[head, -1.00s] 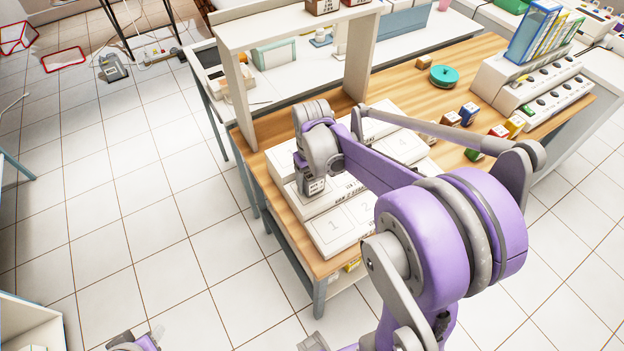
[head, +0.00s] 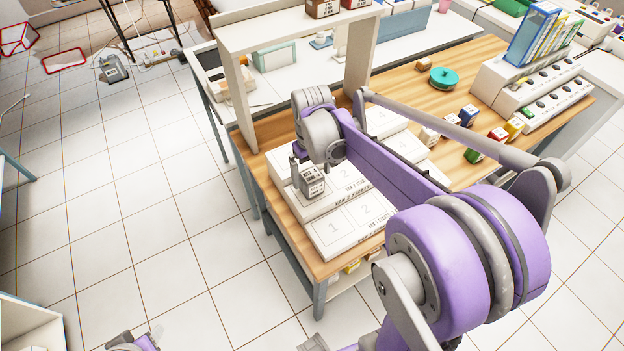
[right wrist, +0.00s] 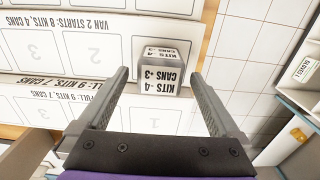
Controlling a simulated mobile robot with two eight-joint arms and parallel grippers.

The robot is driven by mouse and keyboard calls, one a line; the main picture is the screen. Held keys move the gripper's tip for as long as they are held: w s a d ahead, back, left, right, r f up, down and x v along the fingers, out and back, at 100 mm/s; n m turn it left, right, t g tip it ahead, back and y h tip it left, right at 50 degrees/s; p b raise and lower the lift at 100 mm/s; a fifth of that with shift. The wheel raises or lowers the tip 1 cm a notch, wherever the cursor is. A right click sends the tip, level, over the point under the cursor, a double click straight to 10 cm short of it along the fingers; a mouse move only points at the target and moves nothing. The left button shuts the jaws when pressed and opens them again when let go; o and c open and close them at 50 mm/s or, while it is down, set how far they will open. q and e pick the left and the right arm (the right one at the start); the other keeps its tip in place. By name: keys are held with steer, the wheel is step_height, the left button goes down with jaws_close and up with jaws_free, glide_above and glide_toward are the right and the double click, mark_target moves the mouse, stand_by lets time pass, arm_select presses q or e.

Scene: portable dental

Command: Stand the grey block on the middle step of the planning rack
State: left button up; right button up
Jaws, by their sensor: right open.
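The grey block (head: 312,182) stands upright at the left end of the middle step of the white planning rack (head: 336,232). My right gripper (right wrist: 160,74) is open, with one finger on each side of the block and a visible gap to both. In the head view my right wrist partly hides the rack's steps behind the block. A grey and purple piece of my left arm (head: 135,343) shows at the bottom left edge; its jaws cannot be made out.
A white shelf frame (head: 240,105) stands close behind the rack on the wooden table (head: 480,62). Coloured small blocks (head: 472,155), a teal round thing (head: 444,77) and a white unit with folders (head: 535,85) are to the right.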

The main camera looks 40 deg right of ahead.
mark_target(311, 177)
step_height(311, 177, up, 7)
steer(key=shift+r, duration=0.15)
steer(key=shift+s+a+r, duration=0.15)
steer(key=shift+a, duration=0.05)
steer(key=s+a+f+n+t, duration=0.1)
steer(key=s+a+f+t, duration=0.4)
steer(key=s+a, duration=0.6)
step_height(311, 177, down, 2)
steer(key=shift+s+a+f+t, duration=0.2)
steer(key=shift+a+t, duration=0.1)
steer(key=shift+a, duration=0.65)
